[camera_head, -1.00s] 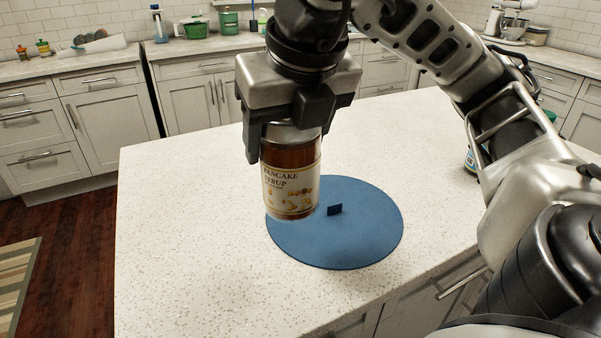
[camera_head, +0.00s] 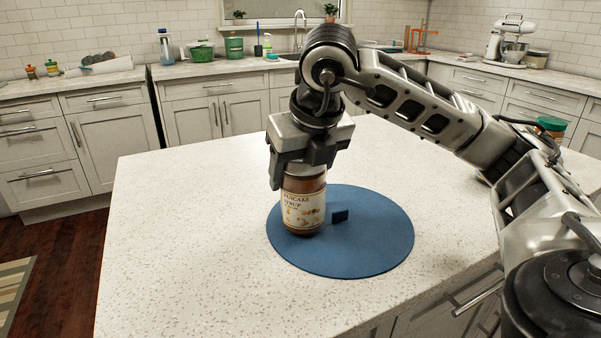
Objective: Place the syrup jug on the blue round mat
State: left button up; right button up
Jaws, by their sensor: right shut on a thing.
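The syrup jug (camera_head: 303,208) is a brown jar with a cream "Pancake Syrup" label. It is upright, and its base overlaps the left part of the blue round mat (camera_head: 365,250) in the picture. I cannot tell for sure whether its base touches the mat. My right gripper (camera_head: 302,170) points down and is shut on the top of the jug, hiding its cap. The mat lies flat on the white speckled counter and has a small dark blue tab near its middle. My left gripper is not in view.
The island counter (camera_head: 180,230) is clear to the left of the mat. A jar with a green lid (camera_head: 550,127) stands at the right, partly behind my right arm. Back counters hold a stand mixer (camera_head: 511,38), a green basket (camera_head: 200,51) and other kitchen items.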

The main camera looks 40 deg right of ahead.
jog(key=shift+f, duration=0.15)
jog(key=o, duration=1)
jog(key=shift+f, duration=0.15)
jog(key=o, duration=0.5)
jog(key=shift+c, duration=0.2)
jog(key=shift+r, duration=0.35)
jog(key=p+v, duration=0.4)
jog(key=v, duration=0.7)
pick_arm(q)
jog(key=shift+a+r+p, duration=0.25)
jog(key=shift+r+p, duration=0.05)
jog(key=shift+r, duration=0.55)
pick_arm(e)
jog(key=shift+s+a+r, duration=0.1)
jog(key=shift+s+r, duration=0.15)
jog(key=shift+r, duration=0.1)
